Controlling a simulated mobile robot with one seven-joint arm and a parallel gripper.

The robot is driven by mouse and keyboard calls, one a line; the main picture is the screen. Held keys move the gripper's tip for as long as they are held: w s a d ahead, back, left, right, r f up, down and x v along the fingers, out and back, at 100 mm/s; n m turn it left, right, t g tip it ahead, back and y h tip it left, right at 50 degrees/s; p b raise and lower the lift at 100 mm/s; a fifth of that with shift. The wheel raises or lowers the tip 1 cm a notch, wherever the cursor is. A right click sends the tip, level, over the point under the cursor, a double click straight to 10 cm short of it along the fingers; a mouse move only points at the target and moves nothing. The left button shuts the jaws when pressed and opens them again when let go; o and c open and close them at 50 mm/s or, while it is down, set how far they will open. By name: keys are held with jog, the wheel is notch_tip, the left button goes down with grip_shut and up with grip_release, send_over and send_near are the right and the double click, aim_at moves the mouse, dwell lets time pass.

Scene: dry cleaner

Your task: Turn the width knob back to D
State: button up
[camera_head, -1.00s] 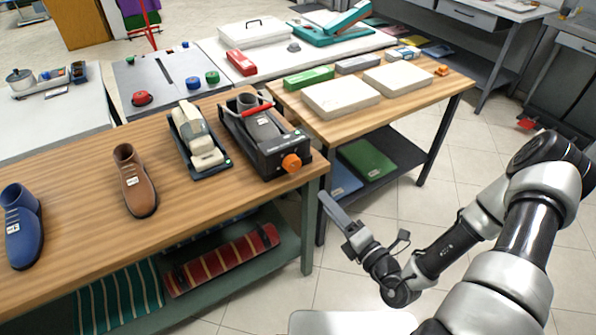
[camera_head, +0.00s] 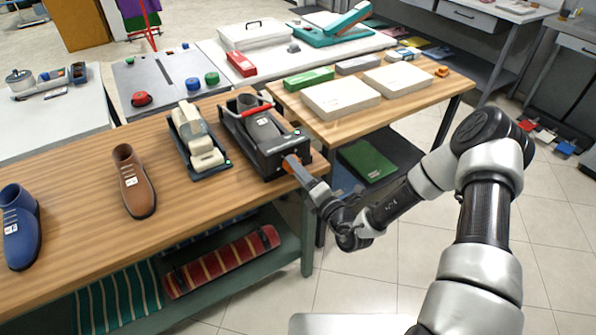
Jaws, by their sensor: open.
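The width knob (camera_head: 287,163) is orange and sits on the front right end of a black shoe-stretching machine (camera_head: 266,139) with a red handle. The machine stands at the right end of the long wooden table. My gripper (camera_head: 294,164) is at the knob, and its fingers cover most of it. The jaws are open. I cannot tell whether the fingers touch the knob or surround it. The knob's letters and pointer are too small or hidden to read.
A second machine with a cream shoe form (camera_head: 201,146) stands just left. A brown shoe (camera_head: 135,181) and a blue shoe (camera_head: 19,228) stand further left on the table (camera_head: 85,190). A second wooden table (camera_head: 420,98) with pale slabs is behind my gripper.

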jog(key=c, duration=0.7)
jog(key=shift+c, duration=0.2)
jog(key=n+p, duration=0.5)
jog(key=n, duration=0.8)
jog(key=shift+n, duration=0.4)
